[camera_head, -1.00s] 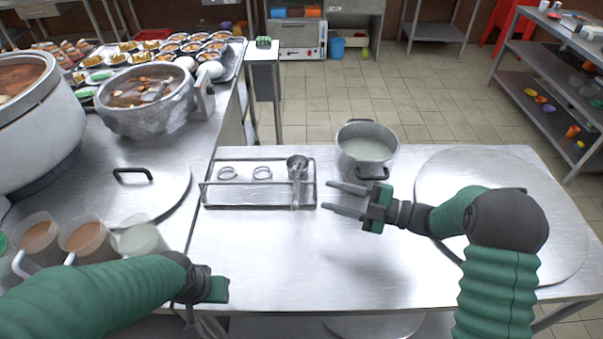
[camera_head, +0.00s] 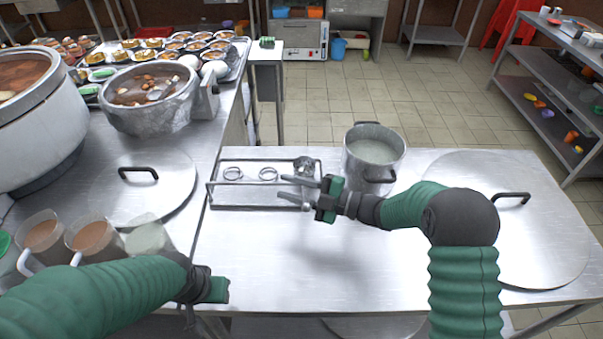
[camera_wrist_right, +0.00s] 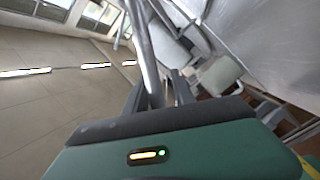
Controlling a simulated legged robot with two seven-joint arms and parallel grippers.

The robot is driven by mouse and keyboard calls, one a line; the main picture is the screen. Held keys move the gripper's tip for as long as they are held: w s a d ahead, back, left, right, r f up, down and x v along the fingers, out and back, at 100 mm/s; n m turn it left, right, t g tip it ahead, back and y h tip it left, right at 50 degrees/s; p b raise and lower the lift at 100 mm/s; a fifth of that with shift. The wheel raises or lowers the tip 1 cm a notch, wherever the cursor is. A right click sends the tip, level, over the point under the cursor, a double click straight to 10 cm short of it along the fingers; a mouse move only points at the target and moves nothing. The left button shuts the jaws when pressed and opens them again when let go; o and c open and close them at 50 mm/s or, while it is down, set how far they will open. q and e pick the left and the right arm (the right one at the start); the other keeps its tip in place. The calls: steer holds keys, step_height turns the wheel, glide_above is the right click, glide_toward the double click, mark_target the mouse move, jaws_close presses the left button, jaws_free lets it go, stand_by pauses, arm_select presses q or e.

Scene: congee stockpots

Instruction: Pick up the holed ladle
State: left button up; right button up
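The holed ladle (camera_head: 304,166) is grey metal and sits at the right end of a wire rack (camera_head: 214,196) in the head view. Its handle is partly covered by my right gripper (camera_head: 283,187). That gripper is open, with its two fingers pointing left across the ladle's handle area. In the right wrist view a metal rod (camera_wrist_right: 142,45), apparently the handle, runs down between the spread fingers (camera_wrist_right: 158,90); contact cannot be made out. My left gripper (camera_head: 208,289) hangs at the lower left near the table's front edge, its fingers mostly hidden.
A pot of pale liquid (camera_head: 374,150) stands right of the rack. A round lid (camera_head: 530,225) lies on the right, another lid (camera_head: 150,195) on the left. Filled jugs (camera_head: 92,238) stand near my left arm. The front middle of the table is clear.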

steer(key=shift+d, duration=0.75)
jaws_close()
steer(key=shift+a, duration=0.4)
steer(key=shift+d, duration=0.1)
